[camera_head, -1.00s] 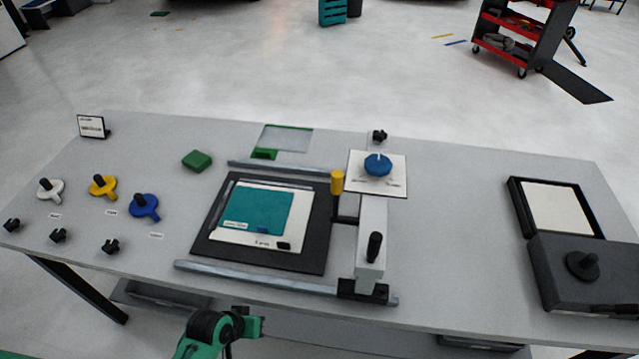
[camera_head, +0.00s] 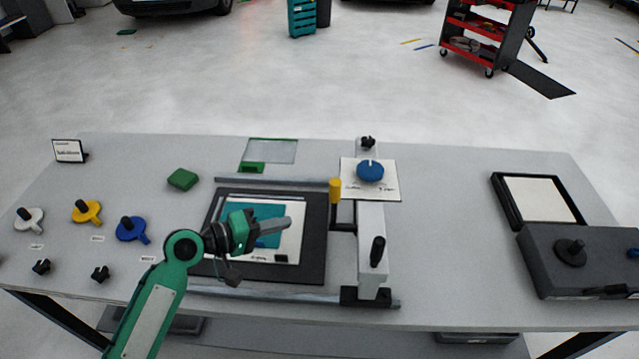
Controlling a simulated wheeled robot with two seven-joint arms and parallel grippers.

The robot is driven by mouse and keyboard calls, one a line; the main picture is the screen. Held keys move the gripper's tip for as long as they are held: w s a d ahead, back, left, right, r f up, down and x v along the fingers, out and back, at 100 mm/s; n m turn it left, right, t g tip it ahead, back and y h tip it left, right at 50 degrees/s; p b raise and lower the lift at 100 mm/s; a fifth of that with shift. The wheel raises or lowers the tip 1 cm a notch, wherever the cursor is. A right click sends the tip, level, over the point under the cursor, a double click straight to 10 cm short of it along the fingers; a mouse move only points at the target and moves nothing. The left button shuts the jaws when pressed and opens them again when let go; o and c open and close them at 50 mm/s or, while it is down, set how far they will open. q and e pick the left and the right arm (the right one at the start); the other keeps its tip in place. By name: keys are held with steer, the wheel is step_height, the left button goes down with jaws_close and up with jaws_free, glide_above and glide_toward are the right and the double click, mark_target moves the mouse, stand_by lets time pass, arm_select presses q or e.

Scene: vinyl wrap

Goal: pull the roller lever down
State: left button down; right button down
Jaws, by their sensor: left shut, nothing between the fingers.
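The roller carriage (camera_head: 371,225) is a white bar standing across the rails at the right side of the dark plate. A lever with a yellow knob (camera_head: 335,190) stands upright at its left side, near the far rail. A black handle (camera_head: 377,250) stands on the near part of the bar. My left gripper (camera_head: 288,222) is shut and empty. It is over the dark plate (camera_head: 313,250) and its teal and white sheet, left of the lever and apart from it. It hides part of the sheet. My right gripper does not show.
A green block (camera_head: 183,179) and white, yellow and blue knobs (camera_head: 130,229) are at the left. A dark box (camera_head: 580,262) and a framed white panel (camera_head: 540,198) are at the right. The table between is clear.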

mark_target(334, 206)
arm_select(q)
steer(key=w+r+n+h, duration=0.2)
steer(key=w+r, duration=0.2)
steer(key=r, duration=0.3)
steer(key=shift+a+r+t+h, duration=0.25)
steer(key=shift+a+t+h, duration=0.05)
steer(key=shift+a+t, duration=0.1)
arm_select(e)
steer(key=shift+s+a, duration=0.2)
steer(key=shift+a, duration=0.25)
